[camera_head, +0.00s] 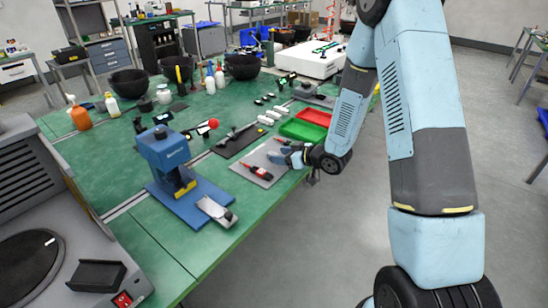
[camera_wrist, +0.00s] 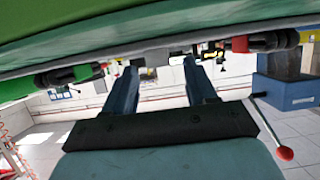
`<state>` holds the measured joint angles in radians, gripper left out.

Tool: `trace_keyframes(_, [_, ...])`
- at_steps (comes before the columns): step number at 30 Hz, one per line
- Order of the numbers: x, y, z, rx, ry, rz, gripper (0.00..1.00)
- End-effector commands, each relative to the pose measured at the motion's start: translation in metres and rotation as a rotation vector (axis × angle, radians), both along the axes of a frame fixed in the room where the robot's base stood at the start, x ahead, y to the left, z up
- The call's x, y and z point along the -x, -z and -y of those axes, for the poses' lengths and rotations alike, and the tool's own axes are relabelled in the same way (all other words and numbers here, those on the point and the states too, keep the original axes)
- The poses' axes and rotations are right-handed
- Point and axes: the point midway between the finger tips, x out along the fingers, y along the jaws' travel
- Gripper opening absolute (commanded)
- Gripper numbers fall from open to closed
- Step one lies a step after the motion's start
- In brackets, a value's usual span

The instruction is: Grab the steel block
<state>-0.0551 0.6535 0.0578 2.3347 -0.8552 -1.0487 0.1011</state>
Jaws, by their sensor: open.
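My gripper (camera_head: 284,156) is at the near right edge of the green workbench, low over a grey mat with red-and-black tools. In the wrist view my gripper (camera_wrist: 162,75) shows two blue-grey fingers spread apart, with nothing clearly held between them. I cannot pick out the steel block with certainty in either view. It may be hidden by my gripper or too small to tell.
A blue press (camera_head: 167,160) with a red-knobbed lever stands left of the mat (camera_head: 243,172). A green tray (camera_head: 302,130) and a red tray (camera_head: 313,117) lie just behind my gripper. Bottles and black bowls stand farther back. Open floor lies right of the bench.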

Motion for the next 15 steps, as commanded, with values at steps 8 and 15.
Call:
trace_keyframes(8, [-0.014,0.010,-0.017,0.000,0.001,0.000,0.56])
trace_keyframes(15, [-0.014,0.010,-0.016,0.001,0.001,0.000,0.47])
